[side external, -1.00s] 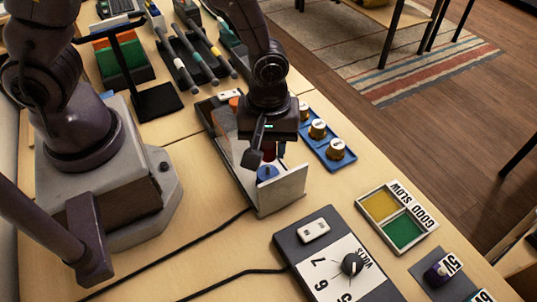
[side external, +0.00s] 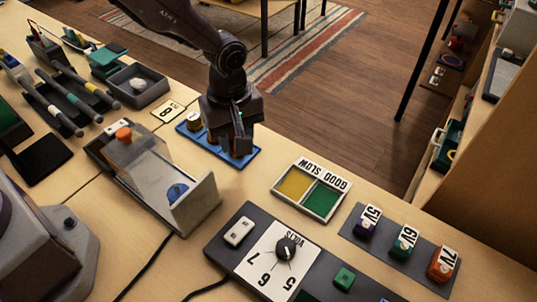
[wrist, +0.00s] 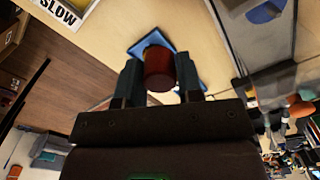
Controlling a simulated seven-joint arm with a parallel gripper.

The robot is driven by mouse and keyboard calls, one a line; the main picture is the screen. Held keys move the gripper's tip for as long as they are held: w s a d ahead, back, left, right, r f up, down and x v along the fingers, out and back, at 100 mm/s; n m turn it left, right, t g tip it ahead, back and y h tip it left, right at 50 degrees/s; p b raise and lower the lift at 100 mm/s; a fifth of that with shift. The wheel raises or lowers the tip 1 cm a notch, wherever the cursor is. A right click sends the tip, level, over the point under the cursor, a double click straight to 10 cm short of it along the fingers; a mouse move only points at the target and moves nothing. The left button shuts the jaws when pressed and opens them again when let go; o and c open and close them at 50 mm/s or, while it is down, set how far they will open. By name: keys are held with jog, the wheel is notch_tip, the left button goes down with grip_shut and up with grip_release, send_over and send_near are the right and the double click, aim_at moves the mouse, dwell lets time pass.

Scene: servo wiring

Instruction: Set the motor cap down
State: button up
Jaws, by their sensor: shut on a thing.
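My gripper (side external: 236,148) is low over the right part of the blue tray (side external: 248,157). In the wrist view, my gripper (wrist: 159,62) is shut on a dark red cylinder (wrist: 160,70), which I take to be the motor cap. The blue tray (wrist: 140,46) shows behind and around the cylinder. In the side view my fingers largely hide the cap. I cannot tell whether it touches the tray. A brass knob with a white top (side external: 193,121) stands at the tray's left end; the rest of the tray is partly hidden.
Left of the tray is a clear-sided box (side external: 150,170) with a blue part (side external: 177,192) inside. In front are a two-colour GOOD/SLOW tray (side external: 310,190) and a VOLTS dial panel (side external: 275,262). A numbered card (side external: 168,110) lies behind the tray.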

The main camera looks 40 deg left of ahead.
send_over(270, 164)
notch_tip(270, 164, down, 7)
jog(key=shift+s, duration=0.15)
jog(key=shift+f, duration=1.55)
jog(key=o, duration=0.9)
jog(key=shift+f, duration=0.15)
